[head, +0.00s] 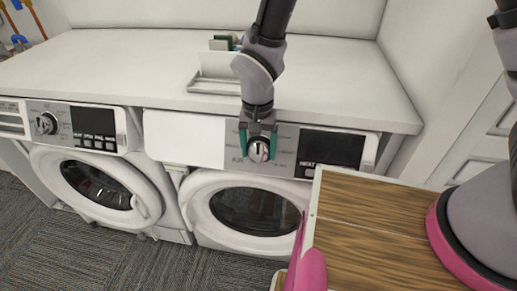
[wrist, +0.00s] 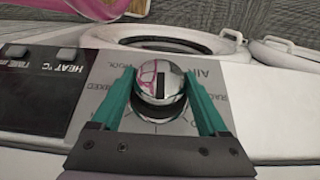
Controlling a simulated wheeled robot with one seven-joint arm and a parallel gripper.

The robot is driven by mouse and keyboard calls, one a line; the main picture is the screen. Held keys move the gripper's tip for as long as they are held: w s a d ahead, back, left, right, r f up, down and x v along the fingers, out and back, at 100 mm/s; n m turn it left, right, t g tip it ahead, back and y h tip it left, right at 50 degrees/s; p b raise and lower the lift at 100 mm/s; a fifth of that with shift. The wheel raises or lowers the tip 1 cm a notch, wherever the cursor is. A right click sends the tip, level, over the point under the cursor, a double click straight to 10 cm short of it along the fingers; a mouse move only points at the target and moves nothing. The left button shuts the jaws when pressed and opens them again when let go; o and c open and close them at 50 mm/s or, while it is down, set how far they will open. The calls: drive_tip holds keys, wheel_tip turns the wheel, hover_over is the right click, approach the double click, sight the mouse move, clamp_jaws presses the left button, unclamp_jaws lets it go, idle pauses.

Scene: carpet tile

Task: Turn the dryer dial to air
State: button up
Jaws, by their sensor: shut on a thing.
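The dryer (head: 165,137) is the white front-loading machine on the right in the head view. Its round silver dial (head: 260,152) sits on a grey panel left of the dark display, with printed labels around it. My gripper (head: 257,146) reaches down to the dial and is shut on it, one teal finger on each side. In the wrist view the dial (wrist: 161,88) stands between the fingers, with a dark upright slot mark on its face. The AIR label (wrist: 207,73) shows to the dial's upper right there. My fingers partly cover the other labels.
A second machine (head: 98,185) with its own dial stands to the left. A white countertop (head: 120,62) runs above both and carries a small holder (head: 214,84). A wood-topped surface (head: 375,235) is at the lower right. Grey carpet (head: 85,250) lies in front.

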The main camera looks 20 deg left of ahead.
drive_tip(key=shift+a, duration=0.1)
drive_tip(key=shift+a+n+h, duration=0.1)
drive_tip(key=shift+n+h, duration=0.5)
drive_tip(key=shift+h, duration=0.5)
drive_tip(key=n+t+h, duration=0.1)
drive_tip(key=h, duration=0.1)
drive_tip(key=n+h, duration=0.1)
drive_tip(key=h, duration=0.1)
drive_tip(key=shift+s+a+f+t, duration=0.1)
drive_tip(key=shift+a+f+t, duration=0.05)
drive_tip(key=shift+t, duration=0.25)
drive_tip(key=n+t+h, duration=0.1)
drive_tip(key=h, duration=0.1)
drive_tip(key=n+t+h, duration=0.2)
drive_tip(key=shift+s+f+n+h, duration=0.1)
drive_tip(key=shift+f+n+h, duration=0.1)
drive_tip(key=shift+n+h, duration=0.1)
drive_tip(key=n+t+h, duration=0.1)
drive_tip(key=n+t, duration=0.1)
drive_tip(key=n+t+h, duration=0.2)
drive_tip(key=t, duration=0.1)
drive_tip(key=shift+s+f+n, duration=0.15)
drive_tip(key=shift+f+n, duration=0.05)
drive_tip(key=shift+n, duration=0.1)
drive_tip(key=n+t, duration=0.7)
drive_tip(key=shift+f+t+y, duration=0.1)
drive_tip(key=shift+t+y, duration=0.3)
drive_tip(key=shift+n, duration=0.3)
